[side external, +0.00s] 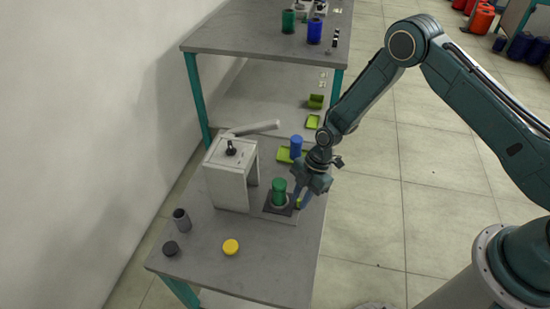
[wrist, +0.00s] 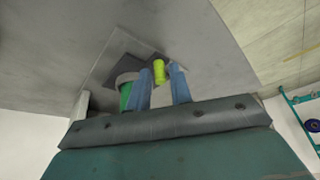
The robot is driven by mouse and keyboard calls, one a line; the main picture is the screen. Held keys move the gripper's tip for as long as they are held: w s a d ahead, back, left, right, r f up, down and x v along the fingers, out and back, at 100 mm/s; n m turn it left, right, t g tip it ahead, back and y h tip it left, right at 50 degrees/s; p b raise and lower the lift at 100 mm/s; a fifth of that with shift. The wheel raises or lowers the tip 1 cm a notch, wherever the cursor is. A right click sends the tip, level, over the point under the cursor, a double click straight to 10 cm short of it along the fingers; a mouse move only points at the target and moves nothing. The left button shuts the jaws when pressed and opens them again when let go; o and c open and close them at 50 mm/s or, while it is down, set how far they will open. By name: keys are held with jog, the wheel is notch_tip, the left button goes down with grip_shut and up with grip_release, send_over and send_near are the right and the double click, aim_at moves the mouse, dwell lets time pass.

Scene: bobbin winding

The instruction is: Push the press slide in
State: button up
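The grey press (side external: 228,182) stands on the table with its lever raised. Its slide (side external: 270,207) is a dark plate sticking out on the press's right side, with a green bobbin (side external: 279,190) upright on it. A yellow-green knob (wrist: 160,71) is at the slide's outer end. My gripper (side external: 303,198) is low beside that end, its two blue fingers apart. In the wrist view, the fingers (wrist: 161,74) lie on either side of the knob. I cannot tell whether either finger touches it. The green bobbin (wrist: 126,93) also shows left of the fingers, partly hidden.
A blue bobbin (side external: 296,147) stands on a yellow-green tray (side external: 285,155) behind the gripper. A yellow disc (side external: 231,247), a dark disc (side external: 170,248) and a grey cylinder (side external: 181,220) are at the table's front. A second table (side external: 260,40) is farther back.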

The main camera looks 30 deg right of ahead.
aim_at(270, 198)
jog(key=shift+a+f, duration=0.1)
jog(key=shift+f, duration=0.1)
grip_shut()
jog(key=shift+w+a, duration=2.9)
jog(key=shift+w, duration=0.1)
grip_release()
